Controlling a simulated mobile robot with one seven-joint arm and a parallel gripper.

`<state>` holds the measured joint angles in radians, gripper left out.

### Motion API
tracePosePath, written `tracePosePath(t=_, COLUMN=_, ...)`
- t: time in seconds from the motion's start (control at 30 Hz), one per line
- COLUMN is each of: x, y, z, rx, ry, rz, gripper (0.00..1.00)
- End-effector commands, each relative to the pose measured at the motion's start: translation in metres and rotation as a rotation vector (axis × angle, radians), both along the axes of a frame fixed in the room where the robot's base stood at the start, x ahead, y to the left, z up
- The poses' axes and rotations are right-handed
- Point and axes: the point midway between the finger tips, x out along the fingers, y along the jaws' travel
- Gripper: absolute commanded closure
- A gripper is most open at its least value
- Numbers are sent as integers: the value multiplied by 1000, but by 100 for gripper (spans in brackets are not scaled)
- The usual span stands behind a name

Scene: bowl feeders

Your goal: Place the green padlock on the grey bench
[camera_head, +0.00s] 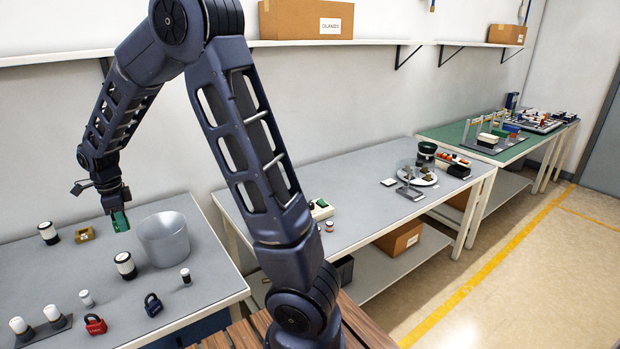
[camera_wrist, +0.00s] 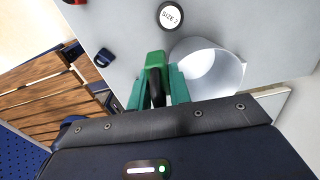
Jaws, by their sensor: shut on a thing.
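My gripper (camera_wrist: 156,88) is shut on the green padlock (camera_wrist: 155,62); its dark shackle shows between the teal fingers. In the head view my gripper (camera_head: 121,222) hangs above the grey-topped left bench (camera_head: 215,262), just left of the grey bowl. The padlock looks held above the top, and its gap to the bench is hard to judge. At this size I cannot separate the padlock from the fingers in the head view. A second grey-topped bench (camera_head: 345,226) stands to the right, and a green-topped one lies beyond.
On the left bench stand a grey bowl (camera_head: 164,238), a labelled jar (camera_head: 125,265), another jar (camera_head: 48,233), a brass-coloured block (camera_head: 84,234), a red padlock (camera_head: 95,324) and a dark blue padlock (camera_head: 153,305). Bare room shows around the blue padlock. A shelf (camera_head: 380,42) runs along the wall.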

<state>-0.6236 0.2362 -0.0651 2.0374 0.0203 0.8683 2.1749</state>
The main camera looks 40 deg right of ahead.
Motion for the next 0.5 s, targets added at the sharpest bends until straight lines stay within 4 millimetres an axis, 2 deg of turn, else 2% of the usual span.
tracePosePath(t=0.03, x=20, y=-15, z=-2, rx=-1, ry=0, rz=-51, gripper=100)
tracePosePath(t=0.2, x=75, y=-67, z=-5, rx=-1, ry=1, rz=-206, gripper=100)
tracePosePath(t=0.37, x=120, y=-121, z=-7, rx=-1, ry=-1, rz=-347, gripper=100)
tracePosePath(t=0.5, x=154, y=-173, z=-10, rx=-2, ry=0, rz=-464, gripper=100)
